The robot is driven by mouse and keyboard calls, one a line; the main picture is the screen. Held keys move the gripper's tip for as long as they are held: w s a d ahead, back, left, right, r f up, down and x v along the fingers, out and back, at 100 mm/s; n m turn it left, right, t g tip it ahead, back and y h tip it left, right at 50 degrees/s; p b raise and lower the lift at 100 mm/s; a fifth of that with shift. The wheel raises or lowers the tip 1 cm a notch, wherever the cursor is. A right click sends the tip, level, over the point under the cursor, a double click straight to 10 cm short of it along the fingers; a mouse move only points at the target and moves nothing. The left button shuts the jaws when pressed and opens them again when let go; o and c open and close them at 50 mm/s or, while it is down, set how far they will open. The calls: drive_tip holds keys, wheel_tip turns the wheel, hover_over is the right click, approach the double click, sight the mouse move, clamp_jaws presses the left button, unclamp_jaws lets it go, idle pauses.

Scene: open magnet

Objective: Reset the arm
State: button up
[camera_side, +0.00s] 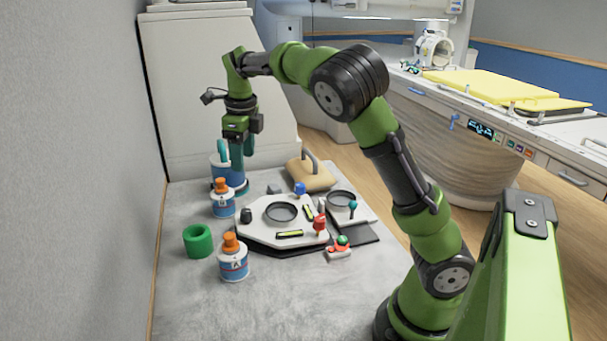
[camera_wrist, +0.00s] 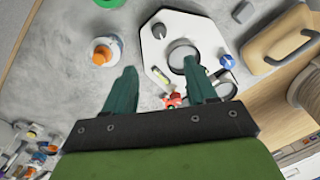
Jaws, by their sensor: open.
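The exact height of the fingertips over the table is hard to tell.
A white plate (camera_side: 265,235) with knobs sits mid-table. A wall bounds the left; the front table is clear.

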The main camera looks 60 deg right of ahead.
drive_tip(key=s+a+n+t+y, duration=0.1)
drive_tip(key=s+a+n+t, duration=0.1)
drive_tip(key=s+a+n, duration=0.2)
drive_tip(key=s+a+r+n+t, duration=0.1)
drive_tip(key=s+a+n, duration=0.3)
drive_tip(key=s+n, duration=0.6)
drive_tip(key=s+a+n+t+y, duration=0.1)
drive_tip(key=s+a+n+t, duration=0.2)
drive_tip(key=n, duration=1.2)
drive_tip(key=shift+s+a+r+y, duration=0.3)
drive_tip(key=shift+s+a, duration=0.8)
drive_tip(key=shift+s, duration=1.4)
